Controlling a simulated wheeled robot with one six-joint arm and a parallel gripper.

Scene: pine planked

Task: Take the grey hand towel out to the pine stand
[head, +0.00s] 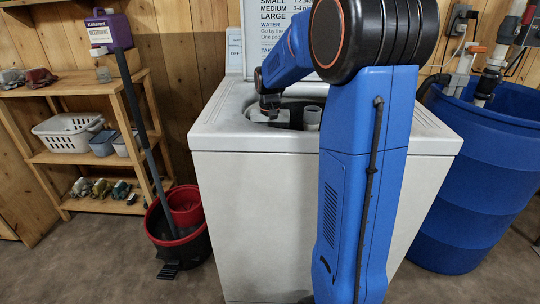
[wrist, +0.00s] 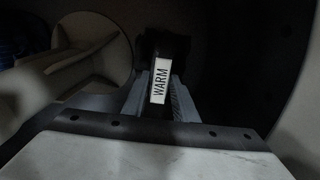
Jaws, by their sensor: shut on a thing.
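My gripper (head: 271,112) reaches down into the open top of a white washing machine (head: 255,190). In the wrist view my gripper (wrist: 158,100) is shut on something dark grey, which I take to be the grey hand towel. A white tag reading WARM (wrist: 160,82) shows there. The picture is dark, so the towel's folds and extent are unclear. In the head view, the tub's rim hides most of what lies inside. The pine stand (head: 65,88), an open wooden shelf unit, stands at the left against the wall.
The stand holds a purple detergent jug (head: 108,28), a white basket (head: 68,130) and small items. A red-and-black mop bucket (head: 178,225) stands on the floor between stand and washer. A blue barrel (head: 475,170) is at the right. Open floor (head: 80,260) lies in the left front.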

